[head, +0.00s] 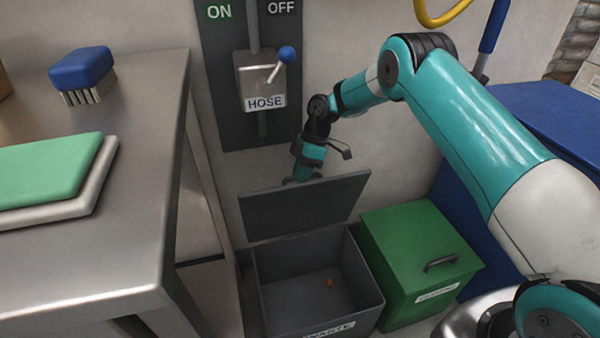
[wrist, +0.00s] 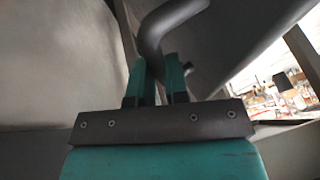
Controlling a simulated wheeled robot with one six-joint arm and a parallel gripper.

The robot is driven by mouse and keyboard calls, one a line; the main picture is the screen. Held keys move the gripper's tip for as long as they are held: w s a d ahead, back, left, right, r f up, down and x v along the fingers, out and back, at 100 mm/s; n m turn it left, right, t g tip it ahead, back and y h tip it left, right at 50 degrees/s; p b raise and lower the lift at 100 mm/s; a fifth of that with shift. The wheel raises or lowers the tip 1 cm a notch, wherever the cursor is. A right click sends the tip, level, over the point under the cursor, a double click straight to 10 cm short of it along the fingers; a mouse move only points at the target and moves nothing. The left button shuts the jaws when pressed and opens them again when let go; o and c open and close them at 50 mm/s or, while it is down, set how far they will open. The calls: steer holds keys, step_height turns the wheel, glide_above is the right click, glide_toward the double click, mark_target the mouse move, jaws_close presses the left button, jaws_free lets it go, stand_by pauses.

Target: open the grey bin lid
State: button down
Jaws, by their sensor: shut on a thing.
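The grey bin (head: 322,287) stands on the floor with a partly readable "WASTE" label on its front. In the wrist view my gripper (wrist: 162,85) is shut on the dark bent handle (wrist: 153,35) of the lid.
A green bin (head: 415,260) with a closed lid and black handle stands right of the grey bin. A steel table (head: 150,210) stands on the left with a blue brush (head: 82,70) and a green board (head: 50,168). A hose switch (head: 265,80) is on the wall behind.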

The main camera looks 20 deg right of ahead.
steer(key=c, duration=1.1)
jaws_free()
steer(key=shift+s+f, duration=0.1)
steer(key=shift+f, duration=0.35)
steer(key=shift+r, duration=0.15)
steer(key=shift+r, duration=0.25)
steer(key=p+v, duration=0.9)
steer(key=v, duration=0.8)
steer(key=shift+d+f, duration=0.15)
steer(key=shift+d, duration=0.05)
